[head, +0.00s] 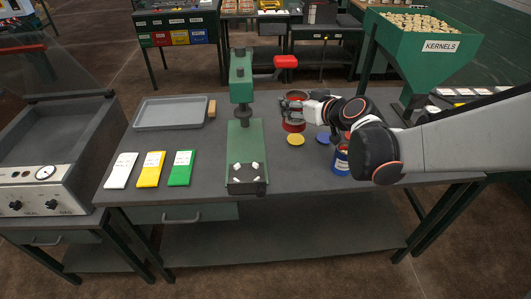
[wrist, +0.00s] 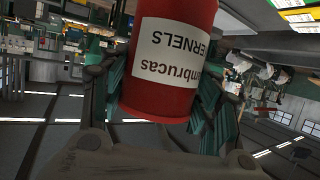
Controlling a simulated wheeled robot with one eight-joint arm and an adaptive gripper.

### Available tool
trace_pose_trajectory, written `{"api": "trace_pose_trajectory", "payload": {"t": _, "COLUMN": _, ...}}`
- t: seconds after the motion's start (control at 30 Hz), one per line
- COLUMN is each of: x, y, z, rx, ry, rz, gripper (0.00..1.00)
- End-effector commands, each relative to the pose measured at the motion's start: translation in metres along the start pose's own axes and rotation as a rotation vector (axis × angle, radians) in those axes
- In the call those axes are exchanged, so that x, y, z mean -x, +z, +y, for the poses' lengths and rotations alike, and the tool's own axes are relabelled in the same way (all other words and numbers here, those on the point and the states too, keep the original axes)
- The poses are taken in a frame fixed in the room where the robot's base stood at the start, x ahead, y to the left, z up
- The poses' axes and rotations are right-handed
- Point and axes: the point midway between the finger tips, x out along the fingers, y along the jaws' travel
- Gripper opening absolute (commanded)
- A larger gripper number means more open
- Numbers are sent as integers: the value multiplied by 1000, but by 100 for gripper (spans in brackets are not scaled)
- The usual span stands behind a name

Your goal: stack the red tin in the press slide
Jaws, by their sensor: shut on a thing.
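The red tin (wrist: 172,60) fills the top of the wrist view, its white KERNELS label upside down in the picture. My gripper (wrist: 165,95) is shut on it, with a green-padded finger on each side. In the head view my gripper (head: 295,106) is above the table, just right of the green press (head: 241,78); the tin is small and mostly hidden there. The press slide (head: 246,187) is a dark block with white pieces at the front of the green base, left of and nearer than my gripper. I see no tin on it.
A yellow disc (head: 296,139) and a blue disc (head: 323,137) lie right of the press. A blue tin (head: 341,162) stands partly behind my arm. White, yellow and green packets (head: 152,169) and a grey tray (head: 171,112) lie left. A kernel hopper (head: 425,45) stands back right.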

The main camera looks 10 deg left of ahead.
Motion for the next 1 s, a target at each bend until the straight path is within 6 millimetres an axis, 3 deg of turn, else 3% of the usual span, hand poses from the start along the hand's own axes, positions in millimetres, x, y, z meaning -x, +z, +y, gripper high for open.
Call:
{"api": "trace_pose_trajectory", "payload": {"t": 0.03, "x": -7, "y": -7, "z": -21, "rx": 15, "ry": -39, "rz": 0, "gripper": 28}}
{"api": "trace_pose_trajectory", "payload": {"t": 0.2, "x": -25, "y": -23, "z": -85, "rx": 65, "ry": -155, "rz": 0, "gripper": 28}}
{"api": "trace_pose_trajectory", "payload": {"t": 0.4, "x": -34, "y": -34, "z": -134, "rx": 101, "ry": -242, "rz": 2, "gripper": 28}}
{"api": "trace_pose_trajectory", "payload": {"t": 0.57, "x": -40, "y": -26, "z": -146, "rx": 110, "ry": -264, "rz": 3, "gripper": 28}}
{"api": "trace_pose_trajectory", "payload": {"t": 1.0, "x": -80, "y": 71, "z": -146, "rx": 110, "ry": -263, "rz": 3, "gripper": 28}}
